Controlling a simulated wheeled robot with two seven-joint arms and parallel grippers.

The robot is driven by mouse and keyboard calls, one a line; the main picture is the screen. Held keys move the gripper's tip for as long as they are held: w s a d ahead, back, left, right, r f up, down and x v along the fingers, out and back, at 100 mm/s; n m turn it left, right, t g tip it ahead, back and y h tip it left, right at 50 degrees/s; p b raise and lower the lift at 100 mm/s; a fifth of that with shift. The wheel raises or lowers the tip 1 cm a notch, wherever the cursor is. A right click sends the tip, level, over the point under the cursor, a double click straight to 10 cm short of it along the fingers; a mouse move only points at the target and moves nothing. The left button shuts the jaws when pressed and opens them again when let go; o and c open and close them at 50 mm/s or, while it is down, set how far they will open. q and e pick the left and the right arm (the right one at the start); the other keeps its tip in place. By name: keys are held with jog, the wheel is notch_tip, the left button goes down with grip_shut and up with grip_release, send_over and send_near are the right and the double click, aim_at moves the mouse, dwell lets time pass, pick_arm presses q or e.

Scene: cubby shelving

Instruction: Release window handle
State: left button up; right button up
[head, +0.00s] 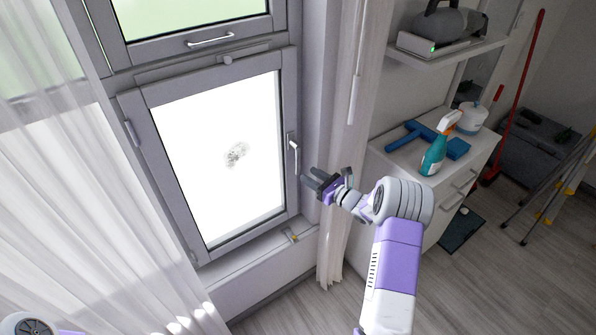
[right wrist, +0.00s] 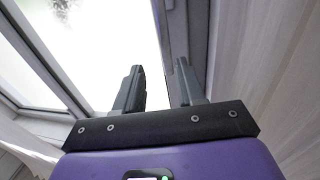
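The window handle (head: 294,150) is a slim light-grey lever on the right side of the lower window's grey frame (head: 287,190). My right gripper (head: 308,178) is just below and to the right of the handle in the head view, apart from it. Its two dark fingers are spread with nothing seen between them, and the right wrist view shows the same open fingers (right wrist: 160,80) in front of the window frame. I cannot make out the handle clearly in the right wrist view. Only a bit of my left arm shows at the bottom left, and its gripper is out of view.
A sheer curtain (head: 60,190) hangs on the left and a narrow curtain (head: 345,120) right of the window. A white cabinet (head: 397,165) holds a teal spray bottle (head: 434,155) and a blue squeegee (head: 405,136). A small yellow-tipped item (head: 292,236) lies on the sill.

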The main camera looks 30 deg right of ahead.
aim_at(298, 164)
jog(key=x, duration=0.2)
jog(key=b+x, duration=0.1)
jog(key=x, duration=0.4)
jog(key=shift+w+d+r+b, duration=0.3)
jog(key=shift+w+r, duration=0.05)
grip_shut()
